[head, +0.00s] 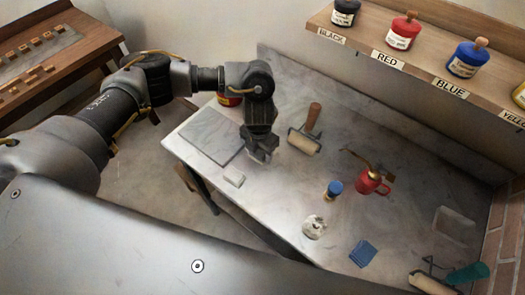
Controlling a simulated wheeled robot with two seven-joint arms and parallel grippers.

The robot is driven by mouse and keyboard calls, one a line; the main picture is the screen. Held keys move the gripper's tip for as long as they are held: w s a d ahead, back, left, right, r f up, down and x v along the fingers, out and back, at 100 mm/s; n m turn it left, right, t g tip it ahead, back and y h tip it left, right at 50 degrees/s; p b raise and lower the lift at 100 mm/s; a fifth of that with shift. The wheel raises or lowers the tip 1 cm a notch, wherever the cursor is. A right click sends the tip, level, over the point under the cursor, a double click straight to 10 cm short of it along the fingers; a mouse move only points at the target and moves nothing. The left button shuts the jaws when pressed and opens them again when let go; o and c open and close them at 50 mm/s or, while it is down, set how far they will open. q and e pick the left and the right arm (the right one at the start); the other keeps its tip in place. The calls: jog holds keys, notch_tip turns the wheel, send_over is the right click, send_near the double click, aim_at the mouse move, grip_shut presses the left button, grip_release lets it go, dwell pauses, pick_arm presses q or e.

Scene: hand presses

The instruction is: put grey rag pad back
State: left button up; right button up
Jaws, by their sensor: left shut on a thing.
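My left gripper (259,154) points down over the metal-topped table, beside the right edge of a flat grey slab (212,134). Its jaws are shut on a small grey thing, which I take for the grey rag pad (261,157); the fingers hide most of it. I cannot tell whether it touches the tabletop. A small pale block (234,180) lies on the table in front of the slab, apart from the gripper. My right gripper is not in view.
A wooden-handled roller (304,140) lies just right of the gripper. Further right are a red oil can (371,182), a blue-capped jar (333,190), a crumpled white rag (314,227) and a blue pad (363,253). A teal-handled roller (467,274) lies front right. An ink shelf (430,65) overhangs the back.

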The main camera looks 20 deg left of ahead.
pick_arm(q)
jog(key=shift+f, duration=0.1)
jog(key=shift+f, duration=0.15)
jog(key=o, duration=1)
jog(key=shift+r, duration=0.3)
jog(key=shift+w+r, duration=0.1)
jog(key=shift+r, duration=0.2)
notch_tip(320, 180, up, 11)
jog(key=shift+r+b, duration=0.2)
jog(key=shift+b, duration=0.25)
